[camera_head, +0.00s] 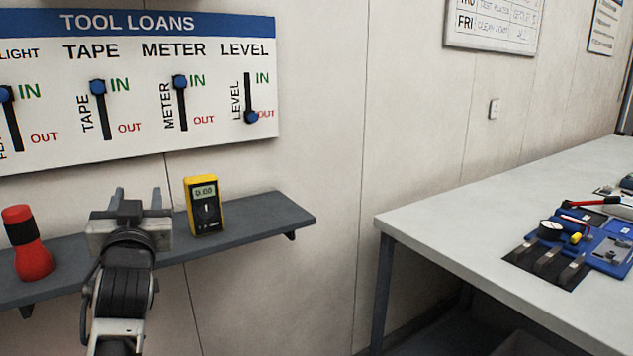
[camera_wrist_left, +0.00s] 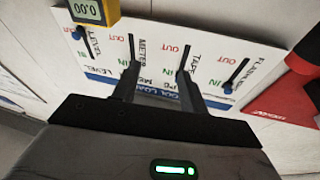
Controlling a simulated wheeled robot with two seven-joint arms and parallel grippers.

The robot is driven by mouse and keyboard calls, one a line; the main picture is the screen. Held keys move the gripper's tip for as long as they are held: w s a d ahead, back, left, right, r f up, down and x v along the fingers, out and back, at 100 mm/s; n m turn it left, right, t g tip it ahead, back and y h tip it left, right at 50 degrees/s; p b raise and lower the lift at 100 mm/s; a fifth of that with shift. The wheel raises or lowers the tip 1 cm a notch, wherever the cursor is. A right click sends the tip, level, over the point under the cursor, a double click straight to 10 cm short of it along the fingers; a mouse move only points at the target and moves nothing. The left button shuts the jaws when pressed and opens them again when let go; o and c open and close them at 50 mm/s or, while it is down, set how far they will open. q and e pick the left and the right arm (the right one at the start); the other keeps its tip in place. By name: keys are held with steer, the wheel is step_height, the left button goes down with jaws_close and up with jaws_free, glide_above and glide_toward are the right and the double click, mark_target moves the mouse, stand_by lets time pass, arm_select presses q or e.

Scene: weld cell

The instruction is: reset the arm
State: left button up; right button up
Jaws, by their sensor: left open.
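My left gripper (camera_head: 137,196) is in front of the wall shelf, between the red flashlight and the yellow meter. Its two fingers are apart with nothing between them; they also show in the left wrist view (camera_wrist_left: 158,72), against the board. My right gripper is in neither view. The TOOL LOANS board (camera_head: 222,140) hangs above the shelf. The blue knobs for flashlight (camera_head: 5,94), tape (camera_head: 97,87) and meter (camera_head: 179,82) are up by IN. The level knob (camera_head: 251,117) is down by OUT.
The dark shelf (camera_head: 268,214) holds a red flashlight (camera_head: 33,255) at left and a yellow meter (camera_head: 203,205) right of the gripper. A white table (camera_head: 440,225) at right carries a blue tray (camera_head: 612,255) and several tools. Bare wall lies between shelf and table.

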arm_select(q)
steer(key=s+d+f+m+g+h, duration=0.1)
steer(key=s+d+f+m+h, duration=0.15)
steer(key=f, duration=0.55)
steer(key=s+d+f+m+g+h, duration=0.15)
steer(key=s+d+f, duration=0.25)
steer(key=f, duration=0.4)
steer(key=s+d+f+m+g+h, duration=0.1)
steer(key=s+d+f+h, duration=0.2)
steer(key=f, duration=0.5)
steer(key=s+d+f+g+h, duration=0.2)
steer(key=s+d+f, duration=0.2)
steer(key=s+f, duration=0.3)
steer(key=s+d+f+g+h, duration=0.2)
steer(key=s+f, duration=0.4)
steer(key=s, duration=0.5)
steer(key=shift+d+f+g, duration=0.4)
steer(key=shift+d+g, duration=0.15)
steer(key=shift+d, duration=0.3)
